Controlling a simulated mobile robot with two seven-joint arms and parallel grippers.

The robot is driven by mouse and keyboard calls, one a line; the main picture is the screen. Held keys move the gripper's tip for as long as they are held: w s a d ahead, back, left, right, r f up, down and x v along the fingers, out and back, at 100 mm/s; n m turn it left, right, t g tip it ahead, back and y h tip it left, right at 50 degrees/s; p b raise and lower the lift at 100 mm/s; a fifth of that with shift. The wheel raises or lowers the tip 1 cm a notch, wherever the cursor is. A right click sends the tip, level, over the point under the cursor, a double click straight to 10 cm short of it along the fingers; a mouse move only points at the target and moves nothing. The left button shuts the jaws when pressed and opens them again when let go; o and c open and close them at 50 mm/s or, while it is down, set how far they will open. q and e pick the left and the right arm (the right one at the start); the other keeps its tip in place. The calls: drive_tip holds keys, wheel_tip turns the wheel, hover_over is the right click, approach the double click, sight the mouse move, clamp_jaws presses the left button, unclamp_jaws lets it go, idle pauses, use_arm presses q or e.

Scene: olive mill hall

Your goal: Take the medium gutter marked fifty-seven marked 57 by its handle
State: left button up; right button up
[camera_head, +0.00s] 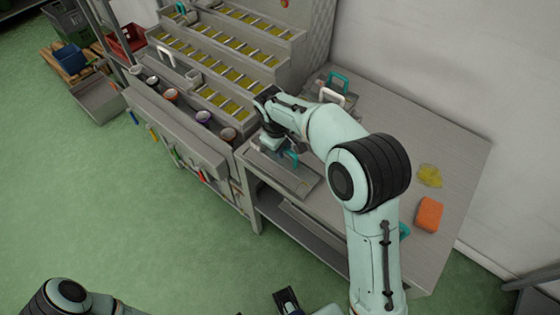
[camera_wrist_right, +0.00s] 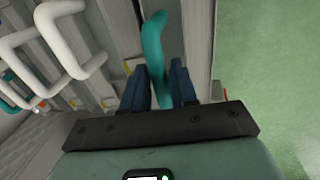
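A grey gutter (camera_head: 300,184) with a teal handle (camera_head: 292,158) lies at the left end of the grey bench, beside the stepped rack. My right gripper (camera_head: 280,147) is over it, largely hidden by its own wrist. In the right wrist view, a teal handle (camera_wrist_right: 153,45) runs between the two dark blue fingers of my right gripper (camera_wrist_right: 160,75). The fingers are close on both sides of it; I cannot tell whether they press on it. No number 57 is readable. A dark part, probably my left gripper (camera_head: 287,300), shows at the bottom edge; its fingers are unclear.
More handles, white (camera_head: 331,96) and teal (camera_head: 337,77), stand farther back on the bench (camera_head: 455,165). An orange block (camera_head: 429,214) and a yellow item (camera_head: 429,175) lie at the right. The stepped rack (camera_head: 225,45) and a row of cups (camera_head: 203,117) are left. Green floor is clear.

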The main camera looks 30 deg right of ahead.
clamp_jaws()
drive_tip(key=shift+r, duration=0.1)
idle(1.1)
